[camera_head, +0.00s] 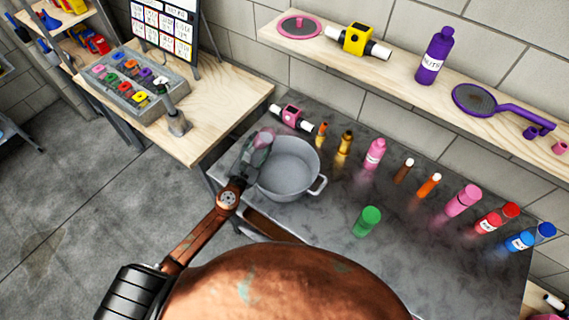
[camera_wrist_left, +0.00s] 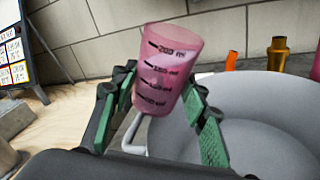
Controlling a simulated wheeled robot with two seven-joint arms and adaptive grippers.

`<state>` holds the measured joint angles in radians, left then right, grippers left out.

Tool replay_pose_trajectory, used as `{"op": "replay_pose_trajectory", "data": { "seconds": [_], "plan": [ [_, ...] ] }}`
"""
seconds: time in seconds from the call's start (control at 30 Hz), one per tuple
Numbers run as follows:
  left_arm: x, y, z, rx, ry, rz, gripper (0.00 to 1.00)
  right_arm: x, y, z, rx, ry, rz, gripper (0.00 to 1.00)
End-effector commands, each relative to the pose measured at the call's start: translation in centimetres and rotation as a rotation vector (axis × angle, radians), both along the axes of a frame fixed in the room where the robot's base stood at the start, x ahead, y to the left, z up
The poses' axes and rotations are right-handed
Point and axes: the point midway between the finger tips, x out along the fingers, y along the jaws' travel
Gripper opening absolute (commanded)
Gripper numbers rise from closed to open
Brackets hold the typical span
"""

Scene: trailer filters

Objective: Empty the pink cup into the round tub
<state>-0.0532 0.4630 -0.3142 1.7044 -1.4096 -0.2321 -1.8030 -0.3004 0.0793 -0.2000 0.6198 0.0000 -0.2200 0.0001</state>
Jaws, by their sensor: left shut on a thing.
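The pink cup (camera_wrist_left: 168,70) is translucent with dark measuring marks and shows large in the left wrist view, tilted a little. My left gripper (camera_wrist_left: 160,105) is shut on it, with green finger pads on both sides. In the head view the cup (camera_head: 265,138) is held by my left gripper (camera_head: 256,152) at the left rim of the round tub. The round tub (camera_head: 290,172) is a grey pot with side handles on the dark counter, and its visible inside looks empty. In the left wrist view the tub (camera_wrist_left: 265,120) lies to the right of the cup. My right gripper is not in view.
A pink valve-like part (camera_head: 291,117) lies behind the tub. A green bottle (camera_head: 367,221) stands right of it, and several coloured bottles line the counter's back. A wooden shelf (camera_head: 400,72) runs along the wall. A wooden table (camera_head: 205,112) with a grey tray (camera_head: 131,84) stands left.

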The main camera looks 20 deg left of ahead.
Motion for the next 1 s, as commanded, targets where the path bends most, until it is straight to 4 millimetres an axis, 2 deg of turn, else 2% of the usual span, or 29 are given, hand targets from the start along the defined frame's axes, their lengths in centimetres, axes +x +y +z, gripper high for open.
{"op": "replay_pose_trajectory", "data": {
  "seconds": [1.0],
  "plan": [
    [-0.32, -0.92, 0.81, 0.128, -0.051, 0.000, 0.12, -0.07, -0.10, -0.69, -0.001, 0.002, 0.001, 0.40]
  ]
}}
